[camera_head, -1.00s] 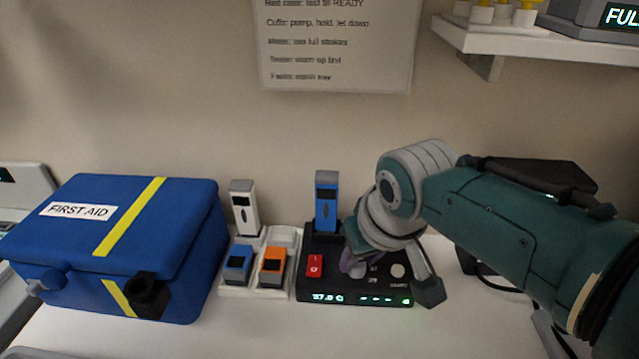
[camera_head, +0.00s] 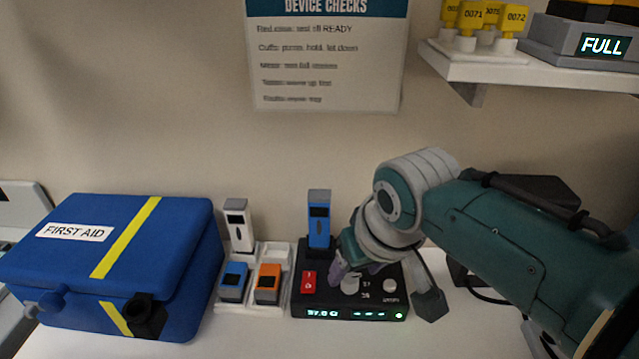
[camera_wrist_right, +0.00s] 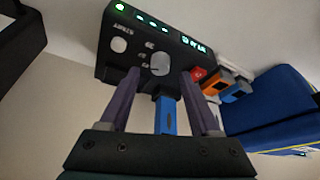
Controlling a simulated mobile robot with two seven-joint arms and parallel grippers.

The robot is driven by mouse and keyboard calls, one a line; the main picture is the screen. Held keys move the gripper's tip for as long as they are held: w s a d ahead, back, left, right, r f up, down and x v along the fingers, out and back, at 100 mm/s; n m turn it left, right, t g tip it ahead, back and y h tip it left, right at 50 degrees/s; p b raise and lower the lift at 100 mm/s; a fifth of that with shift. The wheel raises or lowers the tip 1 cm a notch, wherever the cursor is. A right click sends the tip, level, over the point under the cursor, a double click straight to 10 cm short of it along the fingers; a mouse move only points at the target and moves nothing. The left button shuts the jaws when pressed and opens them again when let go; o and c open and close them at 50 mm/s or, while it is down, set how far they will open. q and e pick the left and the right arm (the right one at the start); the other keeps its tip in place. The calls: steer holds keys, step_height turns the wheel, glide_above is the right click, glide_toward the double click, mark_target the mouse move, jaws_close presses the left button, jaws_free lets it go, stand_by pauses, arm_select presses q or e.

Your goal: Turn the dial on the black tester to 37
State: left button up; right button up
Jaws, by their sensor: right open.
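The black tester (camera_head: 385,301) stands on the table near the wall, with a lit display (camera_head: 322,314) that seems to read 37.0 C. Its pale round dial (camera_head: 350,284) has small marks beside it, and it also shows in the right wrist view (camera_wrist_right: 160,64). My right gripper (camera_head: 356,269) is above the tester, just behind the dial in the head view. In the right wrist view its purple fingers (camera_wrist_right: 160,74) are spread, with the dial between and slightly beyond the tips. The fingers look apart from the dial. My left gripper is out of view.
A red switch (camera_head: 309,282) and a white button (camera_head: 390,285) flank the dial. A blue probe (camera_head: 319,222) stands upright at the tester's back left. A white rack (camera_head: 253,303) holds several coloured devices. A blue first aid case (camera_head: 60,265) stands left.

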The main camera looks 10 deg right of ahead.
steer(key=p+v, duration=0.2)
steer(key=v, duration=0.5)
steer(key=shift+r, duration=0.15)
steer(key=shift+s, duration=0.1)
steer(key=s+d+r, duration=0.2)
steer(key=s, duration=0.9)
steer(key=s+d+r, duration=0.3)
steer(key=s, duration=0.7)
step_height(320, 180, up, 34)
steer(key=p, duration=3.4)
steer(key=shift+s+n+g, duration=0.4)
steer(key=shift+s, duration=0.05)
